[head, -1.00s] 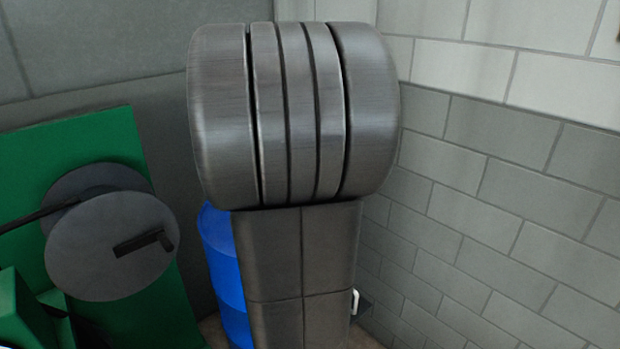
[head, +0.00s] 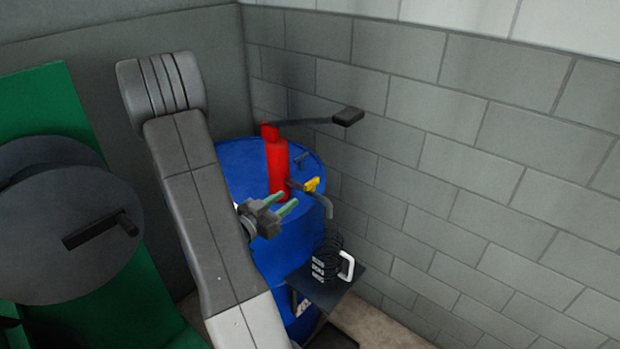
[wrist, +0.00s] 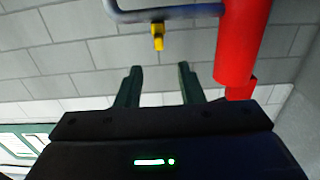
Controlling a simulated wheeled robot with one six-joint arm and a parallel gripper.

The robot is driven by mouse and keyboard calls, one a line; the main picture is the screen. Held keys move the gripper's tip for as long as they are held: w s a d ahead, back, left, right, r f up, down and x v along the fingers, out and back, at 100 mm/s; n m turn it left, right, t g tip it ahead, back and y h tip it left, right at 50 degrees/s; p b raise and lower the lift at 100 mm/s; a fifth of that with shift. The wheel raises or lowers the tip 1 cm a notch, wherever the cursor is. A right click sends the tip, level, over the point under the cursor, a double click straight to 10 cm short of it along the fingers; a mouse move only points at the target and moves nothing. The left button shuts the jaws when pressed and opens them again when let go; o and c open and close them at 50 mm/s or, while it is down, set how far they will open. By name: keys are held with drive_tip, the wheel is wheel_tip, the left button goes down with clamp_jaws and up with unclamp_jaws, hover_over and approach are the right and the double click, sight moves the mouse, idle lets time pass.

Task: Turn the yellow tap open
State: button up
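The yellow tap (head: 312,184) sits at the grey curved spout (head: 318,200) of a red pump (head: 278,165) on a blue drum (head: 240,165). In the wrist view the tap (wrist: 157,37) hangs under the grey pipe (wrist: 165,13), beside the red body (wrist: 238,45), with the picture looking upside down. My gripper (head: 289,199) is in front of the drum, left of and slightly below the tap in the head view. In the wrist view its two green fingers (wrist: 160,68) are apart with nothing between them, and the tap shows just beyond the tips, apart from them.
A long black lever (head: 310,121) reaches right from the pump top. A small dark shelf (head: 328,293) with a black coil (head: 326,258) and a white handle (head: 347,266) stands below. A green machine with grey discs (head: 70,220) is at left. Block walls (head: 440,180) close the corner.

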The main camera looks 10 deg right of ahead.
sight(316, 177)
drive_tip(key=p+x, duration=0.3)
drive_tip(key=x, duration=1)
drive_tip(key=shift+w+d, duration=0.1)
drive_tip(key=shift+d, duration=0.1)
clamp_jaws()
